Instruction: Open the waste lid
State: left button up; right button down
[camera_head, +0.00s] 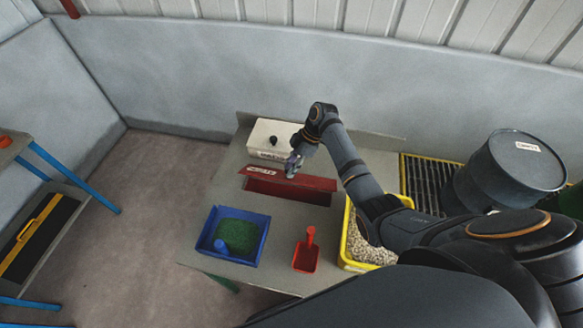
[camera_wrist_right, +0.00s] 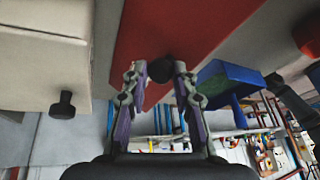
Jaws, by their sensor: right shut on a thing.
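The red waste lid (camera_head: 315,181) lies across the long red waste box in the middle of the table, with a white label at its left end. A darker red strip (camera_head: 285,190) shows below it; I cannot tell whether this is the box's front or its inside. My right gripper (camera_head: 292,166) is over the lid. In the right wrist view the lid (camera_wrist_right: 195,35) fills the top middle, and its black knob (camera_wrist_right: 161,68) sits between the fingertips of my right gripper (camera_wrist_right: 160,80), which is shut on it. My left gripper is out of view.
A white box (camera_head: 290,133) with a black knob stands just behind. A blue tray (camera_head: 207,246) of green granules and a red scoop (camera_head: 306,258) are in front. A yellow bin (camera_head: 346,245) of pale pellets and a dark drum (camera_head: 515,170) stand right.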

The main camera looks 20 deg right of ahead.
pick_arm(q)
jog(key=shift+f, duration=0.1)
pick_arm(e)
jog(key=shift+d+f, duration=0.2)
jog(key=shift+f, duration=0.1)
jog(key=c, duration=1.4)
grip_release()
jog(key=shift+o, duration=1.3)
jog(key=shift+w+f, duration=0.15)
jog(key=shift+w, duration=0.05)
jog(key=shift+o, duration=0.4)
jog(key=shift+w+d+f, duration=0.1)
jog(key=shift+w, duration=0.2)
jog(key=shift+s, duration=0.2)
jog(key=shift+r, duration=0.4)
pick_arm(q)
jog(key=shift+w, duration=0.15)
pick_arm(e)
jog(key=v, duration=1.1)
jog(key=shift+r, duration=0.25)
